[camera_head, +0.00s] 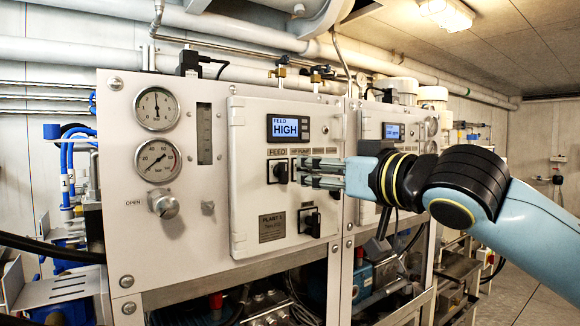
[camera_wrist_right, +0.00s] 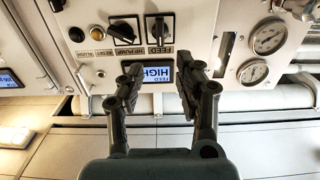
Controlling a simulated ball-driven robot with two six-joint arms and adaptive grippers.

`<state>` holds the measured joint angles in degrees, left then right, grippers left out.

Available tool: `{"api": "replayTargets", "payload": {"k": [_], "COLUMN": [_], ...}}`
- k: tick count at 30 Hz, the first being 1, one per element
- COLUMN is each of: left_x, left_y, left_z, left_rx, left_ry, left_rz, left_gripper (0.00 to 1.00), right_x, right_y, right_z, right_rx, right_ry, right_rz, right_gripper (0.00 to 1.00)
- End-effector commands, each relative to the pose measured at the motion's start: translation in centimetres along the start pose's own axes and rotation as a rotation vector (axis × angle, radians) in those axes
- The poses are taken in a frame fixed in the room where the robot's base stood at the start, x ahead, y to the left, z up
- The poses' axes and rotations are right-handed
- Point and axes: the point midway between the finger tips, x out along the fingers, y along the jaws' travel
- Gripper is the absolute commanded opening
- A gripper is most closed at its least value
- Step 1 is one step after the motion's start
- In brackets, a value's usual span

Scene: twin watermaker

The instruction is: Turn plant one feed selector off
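The plant one feed selector (camera_head: 281,173) is a black knob under the FEED label on the white panel door. It also shows in the wrist view, which is upside down, as a black knob with a pale mark (camera_wrist_right: 160,28); its handle looks about upright there. The display (camera_head: 287,128) above it reads FEED HIGH. My right gripper (camera_head: 301,173) is just to the right of the selector in the head view, its fingers pointing at the panel. In the wrist view the right gripper (camera_wrist_right: 165,72) is open and empty, with the selector beyond its fingertips. My left gripper is not in view.
The HP PUMP knob (camera_wrist_right: 123,29) sits beside the selector. A larger black switch (camera_head: 310,222) is lower on the door, near the PLANT 1 plate (camera_head: 272,227). Two gauges (camera_head: 156,109) and a grey valve knob (camera_head: 163,204) are to the left. A second panel (camera_head: 393,131) is to the right.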

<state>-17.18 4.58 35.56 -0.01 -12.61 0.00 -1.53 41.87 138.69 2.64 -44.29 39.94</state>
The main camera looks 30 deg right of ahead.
Motion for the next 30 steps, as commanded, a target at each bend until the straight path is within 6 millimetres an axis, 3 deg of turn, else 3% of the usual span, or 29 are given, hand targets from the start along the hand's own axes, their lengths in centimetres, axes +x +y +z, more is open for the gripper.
{"api": "replayTargets", "payload": {"k": [9, 13, 25, 30], "left_x": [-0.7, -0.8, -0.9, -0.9], "left_y": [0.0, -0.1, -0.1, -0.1], "left_z": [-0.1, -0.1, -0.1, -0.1], "left_rx": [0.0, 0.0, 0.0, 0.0], "left_ry": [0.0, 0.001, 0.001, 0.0], "left_rz": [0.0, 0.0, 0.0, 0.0], "left_gripper": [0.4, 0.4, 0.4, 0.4], "right_x": [5.7, 7.4, 8.3, 8.3], "right_y": [-0.1, 0.0, -0.1, -0.1], "right_z": [-0.2, -0.1, 0.0, 0.0], "right_rx": [0.008, 0.005, 0.0, 0.0], "right_ry": [0.002, 0.0, -0.001, -0.001], "right_rz": [-0.001, 0.0, -0.001, -0.001], "right_gripper": [0.35, 0.35, 0.35, 0.15]}}
